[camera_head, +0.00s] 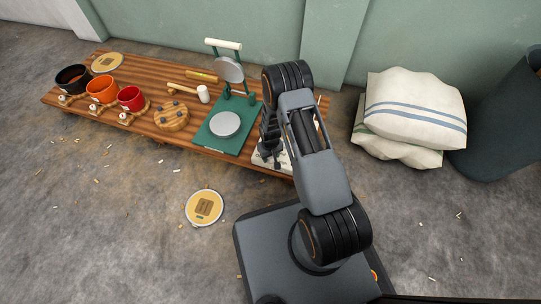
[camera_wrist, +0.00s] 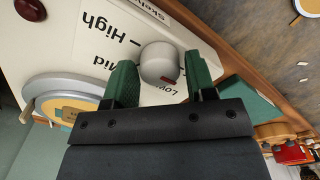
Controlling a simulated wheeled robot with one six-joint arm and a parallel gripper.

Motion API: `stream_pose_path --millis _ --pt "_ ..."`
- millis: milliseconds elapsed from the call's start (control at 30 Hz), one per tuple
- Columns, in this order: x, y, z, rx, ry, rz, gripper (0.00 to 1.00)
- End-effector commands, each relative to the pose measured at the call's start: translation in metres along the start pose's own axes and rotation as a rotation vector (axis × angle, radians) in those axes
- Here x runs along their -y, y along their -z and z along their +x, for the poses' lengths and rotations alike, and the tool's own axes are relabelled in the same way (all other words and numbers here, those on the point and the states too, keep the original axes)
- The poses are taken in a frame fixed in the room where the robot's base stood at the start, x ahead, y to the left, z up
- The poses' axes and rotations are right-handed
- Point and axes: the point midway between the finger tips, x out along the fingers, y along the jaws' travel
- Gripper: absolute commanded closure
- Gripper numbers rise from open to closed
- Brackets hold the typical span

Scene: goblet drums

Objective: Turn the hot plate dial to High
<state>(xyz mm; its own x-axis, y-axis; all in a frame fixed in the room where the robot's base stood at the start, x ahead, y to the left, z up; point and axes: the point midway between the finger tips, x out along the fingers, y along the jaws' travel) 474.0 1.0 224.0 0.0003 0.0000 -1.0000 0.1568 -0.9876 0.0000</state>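The hot plate (camera_head: 284,167) is a cream box at the right end of the wooden bench, mostly hidden by my arm in the head view. In the wrist view its panel (camera_wrist: 92,55) shows upside-down labels: High, a partly covered Mid and a partly covered Low. The dial (camera_wrist: 159,62) is a light grey round knob with a red mark on its edge near Low. My gripper (camera_wrist: 163,70) is open, its green fingertips on either side of the dial. I cannot tell whether they touch it. My gripper also shows from above in the head view (camera_head: 268,152).
Stacked sacks (camera_head: 415,105) lie at right.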

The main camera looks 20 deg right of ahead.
Motion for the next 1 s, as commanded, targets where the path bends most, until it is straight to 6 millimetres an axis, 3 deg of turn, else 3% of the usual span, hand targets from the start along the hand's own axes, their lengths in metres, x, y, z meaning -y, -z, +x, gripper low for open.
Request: stream_pose_path --millis 333,667,1000 --pt "0.0000 -0.0001 -0.0001 0.000 0.000 0.000 0.83" --pt "0.0000 -0.0002 -0.0003 0.001 0.000 0.060 0.83" --pt "0.0000 -0.0004 -0.0003 0.001 0.000 0.331 0.83"
